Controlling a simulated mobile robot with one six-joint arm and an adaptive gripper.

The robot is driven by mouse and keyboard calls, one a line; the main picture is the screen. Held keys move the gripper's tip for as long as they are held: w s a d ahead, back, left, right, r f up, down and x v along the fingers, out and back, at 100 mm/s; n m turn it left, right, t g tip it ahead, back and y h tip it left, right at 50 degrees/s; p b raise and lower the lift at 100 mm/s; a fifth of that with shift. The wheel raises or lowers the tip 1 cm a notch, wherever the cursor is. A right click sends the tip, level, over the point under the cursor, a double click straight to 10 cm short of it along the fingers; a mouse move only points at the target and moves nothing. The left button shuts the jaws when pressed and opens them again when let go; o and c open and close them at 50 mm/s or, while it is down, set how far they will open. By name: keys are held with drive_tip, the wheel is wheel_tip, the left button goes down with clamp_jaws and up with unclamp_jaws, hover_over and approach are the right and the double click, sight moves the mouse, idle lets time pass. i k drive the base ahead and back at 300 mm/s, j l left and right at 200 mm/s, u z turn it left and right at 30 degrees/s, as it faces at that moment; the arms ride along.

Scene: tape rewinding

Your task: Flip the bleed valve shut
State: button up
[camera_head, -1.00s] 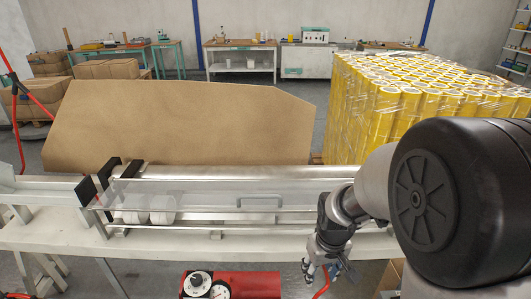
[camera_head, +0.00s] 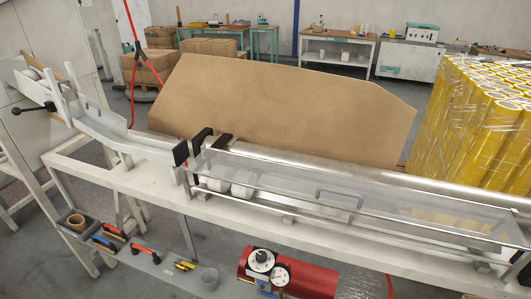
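A red tank (camera_head: 312,274) with two round dials sits below the front edge of the machine bench, at the bottom of the view. The white-faced dial (camera_head: 261,260) is on its left and a second dial (camera_head: 280,274) is beside it. A small blue part (camera_head: 266,291) shows under the dials, partly cut off by the frame edge. I cannot tell whether it is the bleed valve or how its lever is set. My gripper is not in this view.
The white bench (camera_head: 150,196) carries a clear-covered roller (camera_head: 330,197) and a sloped chute (camera_head: 120,135). A brown board (camera_head: 280,110) stands behind. Wrapped yellow rolls (camera_head: 480,125) are at right.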

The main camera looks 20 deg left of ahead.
sight(180, 261)
drive_tip(key=j+u, duration=0.35)
drive_tip(key=u, duration=0.15)
drive_tip(key=i+j+u, duration=0.15)
drive_tip(key=j+u, duration=0.15)
drive_tip(key=u, duration=0.2)
drive_tip(key=i+j+u, duration=0.15)
drive_tip(key=u, duration=0.3)
drive_tip(key=j, duration=0.1)
